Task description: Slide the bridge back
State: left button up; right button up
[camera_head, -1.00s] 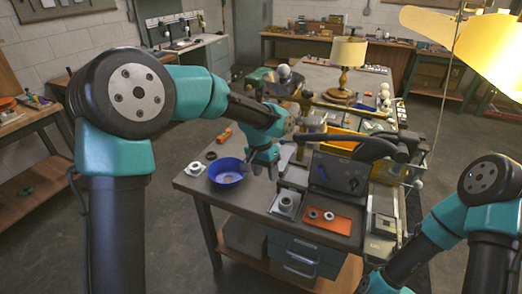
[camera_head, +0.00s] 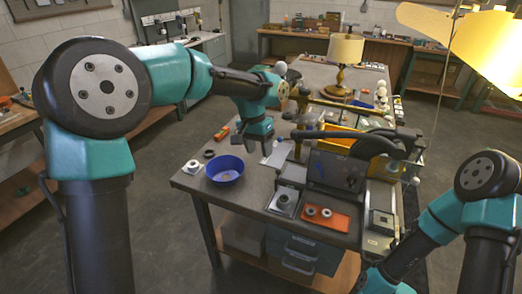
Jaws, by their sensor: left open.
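A dark grey bench machine (camera_head: 337,172) stands on the right part of the worktable, with yellow and brass-coloured uprights and arms. A brass-coloured bar (camera_head: 352,107) runs across behind it; I cannot tell for sure which part is the bridge. My left gripper (camera_head: 257,150) is open and looks empty, pointing down over the table to the left of the machine. A gap shows between it and the yellow upright (camera_head: 299,140). My right arm is at the lower right, and its gripper is outside the frame.
A blue bowl (camera_head: 225,170) and a small white-and-grey part (camera_head: 193,167) sit on the table's left side. An orange tray (camera_head: 325,217) with rings lies at the front. A lit lamp (camera_head: 345,62) stands behind.

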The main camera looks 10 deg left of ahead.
pick_arm(q)
jog(key=shift+w, duration=0.1)
jog(key=m+t, duration=0.2)
jog(key=m, duration=2)
send_over(278, 171)
jog(key=s+a, duration=0.1)
jog(key=a, duration=0.1)
jog(key=shift+s+a, duration=0.2)
jog(key=x, duration=1.7)
jog(key=shift+w+a+f, duration=0.25)
jog(key=shift+a+f, duration=0.05)
jog(key=shift+c, duration=0.4)
grip_shut()
